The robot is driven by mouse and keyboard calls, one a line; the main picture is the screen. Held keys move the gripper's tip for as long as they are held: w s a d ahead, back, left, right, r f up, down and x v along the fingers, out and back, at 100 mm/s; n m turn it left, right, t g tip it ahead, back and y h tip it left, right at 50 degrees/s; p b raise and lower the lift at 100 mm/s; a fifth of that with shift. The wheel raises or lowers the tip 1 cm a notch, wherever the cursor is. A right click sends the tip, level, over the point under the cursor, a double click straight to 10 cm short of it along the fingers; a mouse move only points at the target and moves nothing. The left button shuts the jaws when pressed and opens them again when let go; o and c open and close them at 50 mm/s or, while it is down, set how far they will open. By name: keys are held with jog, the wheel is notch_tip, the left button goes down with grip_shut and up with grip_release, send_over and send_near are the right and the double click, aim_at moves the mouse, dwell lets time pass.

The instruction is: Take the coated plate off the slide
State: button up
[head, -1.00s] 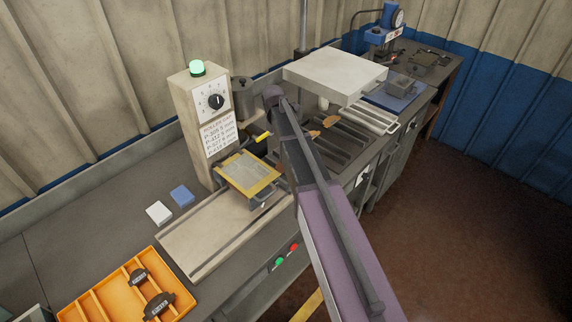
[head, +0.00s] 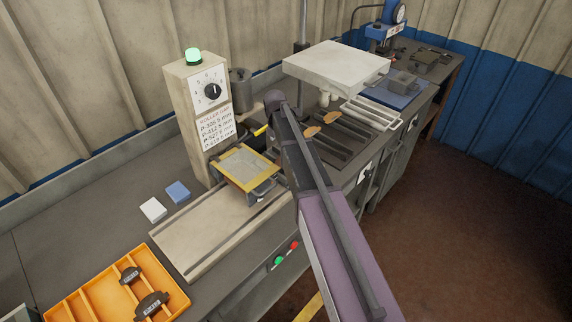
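A yellow-edged plate (head: 244,170) with a grey middle lies by the foot of the roller machine (head: 199,110), at the far end of the pale slide (head: 190,237). I cannot tell whether the yellow edge is part of the plate or a frame around it. My arm comes from the lower right and passes just right of the plate. Dark parts at the plate's right front edge, possibly my gripper (head: 266,187), are partly hidden by my arm. Their fingers and any contact with the plate are too unclear to tell.
An orange tray (head: 90,291) with black parts is at lower left. White (head: 153,209) and blue (head: 178,191) blocks lie beside the slide. A pale raised slab (head: 335,68) stands over slotted bars behind my arm. The slide's near length is clear.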

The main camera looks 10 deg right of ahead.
jog(key=shift+w+d+f+b, duration=0.1)
jog(key=shift+d+f+b, duration=0.05)
jog(key=shift+f+b, duration=1.1)
jog(key=shift+f, duration=0.15)
jog(key=f+b, duration=0.1)
jog(key=d+f+b, duration=0.1)
jog(key=f+b, duration=0.1)
jog(key=shift+w+d+f, duration=0.2)
jog(key=shift+w+f, duration=0.05)
jog(key=shift+w, duration=0.15)
jog(key=shift+d+f+b, duration=0.1)
jog(key=shift+f+b, duration=0.65)
jog(key=shift+b, duration=0.1)
jog(key=shift+f, duration=0.25)
jog(key=c, duration=1.1)
